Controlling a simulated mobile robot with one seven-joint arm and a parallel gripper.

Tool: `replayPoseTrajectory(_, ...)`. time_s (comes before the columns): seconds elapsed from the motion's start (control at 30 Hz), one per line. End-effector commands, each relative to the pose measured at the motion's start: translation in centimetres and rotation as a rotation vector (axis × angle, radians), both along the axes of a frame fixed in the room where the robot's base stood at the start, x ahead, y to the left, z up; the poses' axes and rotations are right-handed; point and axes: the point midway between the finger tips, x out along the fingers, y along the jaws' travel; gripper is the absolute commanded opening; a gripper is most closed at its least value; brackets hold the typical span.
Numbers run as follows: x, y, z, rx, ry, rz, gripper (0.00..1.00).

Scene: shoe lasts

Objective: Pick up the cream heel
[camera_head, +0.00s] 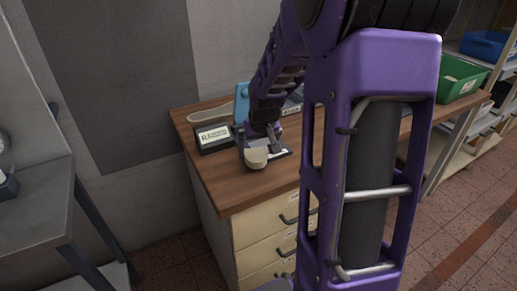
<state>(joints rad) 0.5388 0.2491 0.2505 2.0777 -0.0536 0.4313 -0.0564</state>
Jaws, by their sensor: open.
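The cream heel (256,158) is a small rounded block on the wooden top of a drawer cabinet, near its front left part. My gripper (261,146) is open and low over the tabletop, right at the heel. Its fingers reach down around or just behind the heel; I cannot tell whether they touch it. My purple arm hides the right part of the tabletop.
A dark box with a white label (213,136) stands left of the gripper. A flat dark item is right of the heel. A green bin (459,80) is at right. The front left tabletop is clear.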

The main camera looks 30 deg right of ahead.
Motion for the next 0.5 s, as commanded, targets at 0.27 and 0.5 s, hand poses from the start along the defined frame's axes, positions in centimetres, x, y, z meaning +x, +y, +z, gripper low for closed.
replayPoseTrajectory(0.27, 1.1, -0.2, -2.8, 0.001, 0.0, 0.001, 1.0)
replayPoseTrajectory(0.5, 1.2, -0.2, -2.9, 0.0, 0.0, 0.001, 1.0)
